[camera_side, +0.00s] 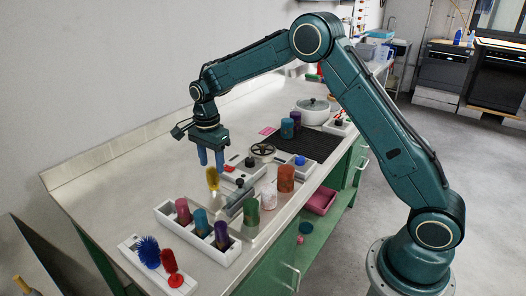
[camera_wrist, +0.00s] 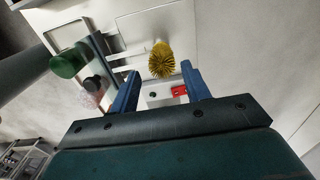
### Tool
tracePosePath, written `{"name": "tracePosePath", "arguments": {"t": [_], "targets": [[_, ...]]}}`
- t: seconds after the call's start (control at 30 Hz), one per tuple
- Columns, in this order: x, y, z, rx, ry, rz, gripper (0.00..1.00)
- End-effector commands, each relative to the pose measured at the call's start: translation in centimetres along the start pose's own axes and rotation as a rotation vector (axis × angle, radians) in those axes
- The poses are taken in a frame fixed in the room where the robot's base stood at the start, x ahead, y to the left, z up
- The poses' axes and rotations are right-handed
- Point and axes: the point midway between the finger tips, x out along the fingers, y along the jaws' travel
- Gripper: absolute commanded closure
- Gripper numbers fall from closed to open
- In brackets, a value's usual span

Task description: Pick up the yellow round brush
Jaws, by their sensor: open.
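The yellow round brush (camera_side: 212,178) stands on the counter, bristles up, just below my gripper in the side view. My gripper (camera_side: 211,164) points down with its two blue fingers apart and nothing between them. In the wrist view the bristle head of the yellow brush (camera_wrist: 162,60) shows between the fingertips of my gripper (camera_wrist: 160,70), slightly beyond them. Its handle and base are mostly hidden. I cannot tell whether a finger touches the brush.
A white holder (camera_side: 180,225) with several coloured cylinders stands in front. Blue and red brushes sit in a white rack (camera_side: 130,247) at the counter's near end. A green cylinder (camera_side: 251,212) and an orange cylinder (camera_side: 286,180) stand to the right. A dark mat (camera_side: 320,145) lies behind.

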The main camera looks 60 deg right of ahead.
Motion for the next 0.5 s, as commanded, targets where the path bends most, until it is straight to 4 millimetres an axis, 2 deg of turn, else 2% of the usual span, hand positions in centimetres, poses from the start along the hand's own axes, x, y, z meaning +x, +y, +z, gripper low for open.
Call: {"name": "tracePosePath", "arguments": {"t": [0.27, 0.5], "targets": [[0.8, 0.0, 0.0, 0.000, 0.000, 0.003, 0.53], [3.5, -0.2, 0.0, 0.000, 0.000, 0.004, 0.53]]}}
